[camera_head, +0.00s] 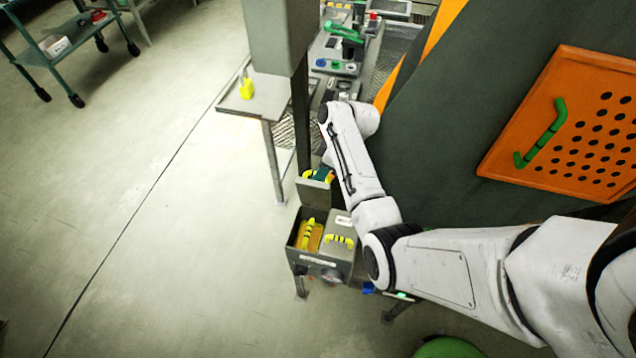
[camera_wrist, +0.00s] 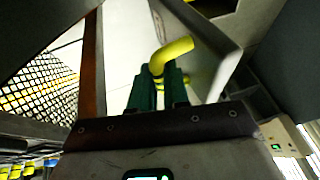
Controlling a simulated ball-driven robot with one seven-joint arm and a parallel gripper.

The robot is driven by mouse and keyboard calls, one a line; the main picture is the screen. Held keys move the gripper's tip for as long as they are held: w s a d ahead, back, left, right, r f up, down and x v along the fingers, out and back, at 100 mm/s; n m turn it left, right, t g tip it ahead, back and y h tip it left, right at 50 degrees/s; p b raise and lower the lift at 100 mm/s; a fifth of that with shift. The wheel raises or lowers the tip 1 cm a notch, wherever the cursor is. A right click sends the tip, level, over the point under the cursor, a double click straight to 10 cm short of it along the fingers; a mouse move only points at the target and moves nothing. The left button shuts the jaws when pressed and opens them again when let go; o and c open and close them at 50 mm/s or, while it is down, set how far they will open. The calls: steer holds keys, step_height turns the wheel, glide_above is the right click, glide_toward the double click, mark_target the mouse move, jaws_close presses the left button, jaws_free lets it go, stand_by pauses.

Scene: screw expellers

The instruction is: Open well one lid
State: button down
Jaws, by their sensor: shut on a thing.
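A grey box (camera_head: 312,264) on a stand has two wells. Its left well is uncovered and shows an orange inside with a yellow-and-black striped bar (camera_head: 308,236). The right well is covered by a grey lid with a yellow-and-black striped handle (camera_head: 341,240). Behind the box is a grey panel (camera_head: 313,191), apparently a lid, with a yellow handle (camera_head: 309,174) at its top. My gripper (camera_head: 325,173) is there, partly hidden by my arm. In the wrist view its green fingers (camera_wrist: 158,82) are shut on a yellow handle (camera_wrist: 171,52) in front of a pale plate (camera_wrist: 128,45).
A small grey table (camera_head: 238,101) with a yellow item (camera_head: 246,88) stands behind, beside a grey column (camera_head: 277,35). A dark machine wall with an orange perforated door (camera_head: 570,130) and green handle (camera_head: 541,134) is at right.

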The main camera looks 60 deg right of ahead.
steer(key=shift+w+d+f+b, duration=0.1)
steer(key=shift+d+f+b, duration=0.5)
steer(key=shift+d, duration=0.3)
steer(key=shift+w+d+f+b, duration=0.1)
steer(key=shift+d+f+b, duration=0.35)
steer(key=shift+d+f, duration=0.3)
steer(key=shift+d+r, duration=0.1)
steer(key=c, duration=1.1)
jaws_free()
steer(key=shift+w, duration=0.1)
steer(key=s+a+r+p, duration=0.1)
steer(key=s+r, duration=0.3)
steer(key=s+a+r+p, duration=0.2)
steer(key=s+r, duration=0.2)
steer(key=r, duration=0.1)
steer(key=s+a+r+p, duration=0.2)
steer(key=s+r, duration=0.2)
steer(key=shift+s+r, duration=0.25)
steer(key=shift+s, duration=0.05)
